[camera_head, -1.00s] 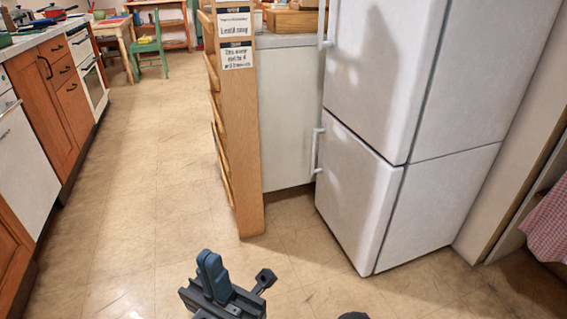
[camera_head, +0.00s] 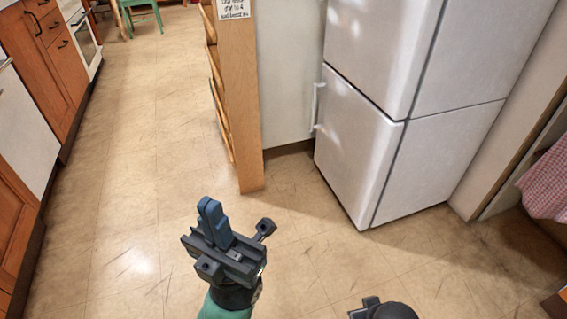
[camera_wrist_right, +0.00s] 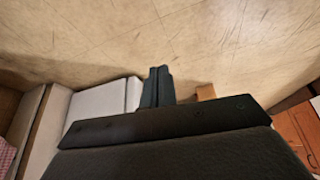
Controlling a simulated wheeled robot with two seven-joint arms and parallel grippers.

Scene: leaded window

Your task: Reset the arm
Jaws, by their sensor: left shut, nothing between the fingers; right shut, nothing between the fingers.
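My left gripper (camera_head: 212,222) shows at the bottom middle of the head view, over the bare floor. Its blue-grey fingers are shut together with nothing between them. Part of my right gripper's dark body shows at the bottom edge of the head view, right of the left one; its fingers are not clear there. In the right wrist view my right gripper (camera_wrist_right: 157,86) has its two fingers shut together and empty, against the floor.
A white fridge (camera_head: 358,140) stands at the right, beside a wooden rack (camera_head: 245,110). Wooden cabinets (camera_head: 50,60) line the left. A checked cloth (camera_head: 548,183) hangs at the far right. The tiled floor (camera_head: 130,190) between is clear.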

